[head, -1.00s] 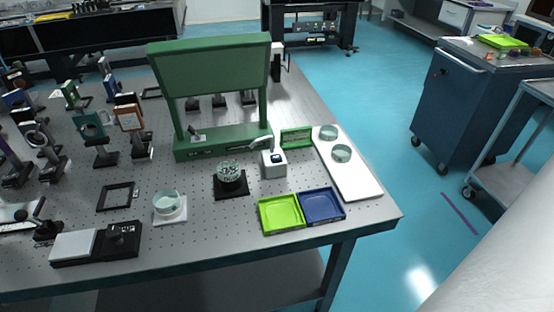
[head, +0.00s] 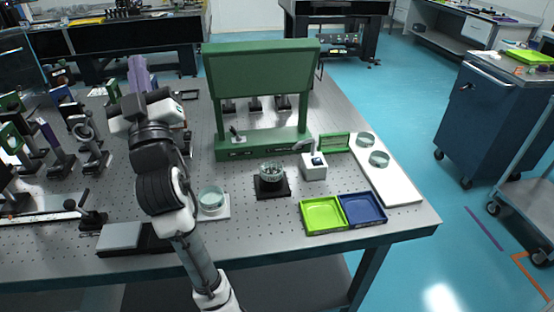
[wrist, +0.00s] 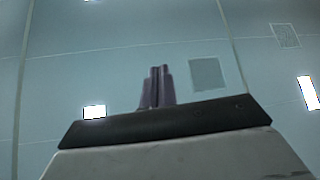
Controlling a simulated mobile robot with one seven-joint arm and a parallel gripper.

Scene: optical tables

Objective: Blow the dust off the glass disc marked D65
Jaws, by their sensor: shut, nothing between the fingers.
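Several clear glass discs show in the head view, and no D65 mark can be read on any. One glass disc (head: 211,198) rests on a white square pad left of centre, just right of my forearm. A speckled glass disc (head: 272,172) sits on a black stand at the centre. Two more, a far disc (head: 366,139) and a near disc (head: 379,158), lie on a white board. My gripper (head: 137,60) points up above the left part of the table, away from all discs. In the wrist view its purple fingers (wrist: 158,72) are together and empty, against the ceiling.
A green frame (head: 262,70) stands behind the discs. A small white device (head: 314,168) stands right of the black stand. A lime tray (head: 322,214) and a blue tray (head: 362,208) lie near the front edge. Optics mounts (head: 60,160) crowd the left.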

